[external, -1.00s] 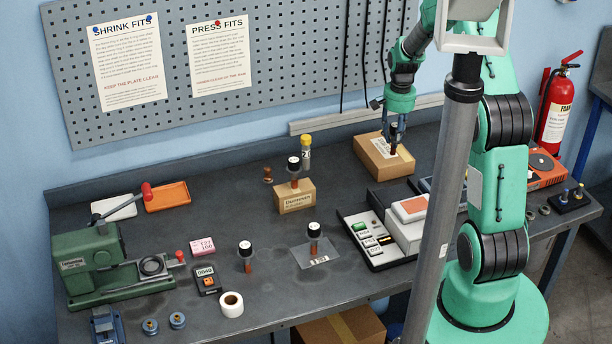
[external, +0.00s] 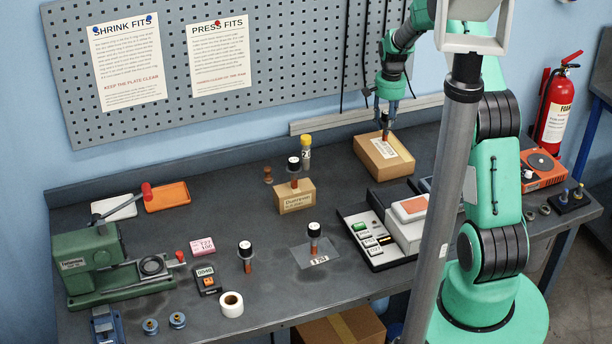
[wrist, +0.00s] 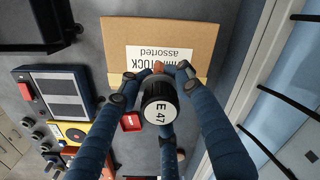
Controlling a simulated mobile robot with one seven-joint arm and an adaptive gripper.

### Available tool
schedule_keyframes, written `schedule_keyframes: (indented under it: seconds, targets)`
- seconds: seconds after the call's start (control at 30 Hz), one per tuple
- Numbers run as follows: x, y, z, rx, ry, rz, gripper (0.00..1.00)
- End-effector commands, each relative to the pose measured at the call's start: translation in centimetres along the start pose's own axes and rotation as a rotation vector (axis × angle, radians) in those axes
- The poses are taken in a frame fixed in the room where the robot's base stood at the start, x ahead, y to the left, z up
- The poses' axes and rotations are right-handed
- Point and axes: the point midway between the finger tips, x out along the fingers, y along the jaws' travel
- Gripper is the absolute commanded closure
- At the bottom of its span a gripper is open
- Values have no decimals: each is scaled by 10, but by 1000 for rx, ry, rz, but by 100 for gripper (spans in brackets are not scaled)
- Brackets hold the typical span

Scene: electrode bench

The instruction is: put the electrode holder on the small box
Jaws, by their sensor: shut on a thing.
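My gripper (external: 384,112) is shut on an electrode holder (external: 385,130), over the carton (external: 392,164) at the back of the bench. In the wrist view the held electrode holder (wrist: 158,108) shows a black cap with a white "E 47" label and a copper tip; the fingers surround it. Whether its lower end touches the carton is unclear. The small box (external: 295,201) is brown, left of the carton; another electrode holder (external: 294,171) stands upright on it. One more electrode holder (external: 246,256) stands on the bench, and another (external: 314,239) on a clear sheet.
A yellow-capped bottle (external: 306,153) stands close behind the small box. A control unit (external: 383,236) stands right of the clear sheet. A green press (external: 95,262) is at left. A white tape roll (external: 231,304) lies in front. Bench left of the small box is mostly open.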

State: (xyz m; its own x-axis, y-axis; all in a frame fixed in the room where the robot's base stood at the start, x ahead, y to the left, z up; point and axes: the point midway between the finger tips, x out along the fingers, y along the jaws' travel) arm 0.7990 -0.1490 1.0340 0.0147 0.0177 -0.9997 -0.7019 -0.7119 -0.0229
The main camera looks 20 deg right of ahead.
Motion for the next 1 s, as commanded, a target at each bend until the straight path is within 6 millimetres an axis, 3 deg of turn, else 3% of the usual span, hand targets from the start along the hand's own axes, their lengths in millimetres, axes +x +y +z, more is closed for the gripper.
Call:
schedule_keyframes:
  seconds: [0.17,0.5,0.93,0.97,1.0]
  targets:
    - [5,0,0,0,0,0,100]
    - [35,1,0,0,0,0,100]
    - [38,1,0,0,0,0,100]
    - [38,1,0,0,0,0,67]
    - [38,1,0,0,0,0,59]
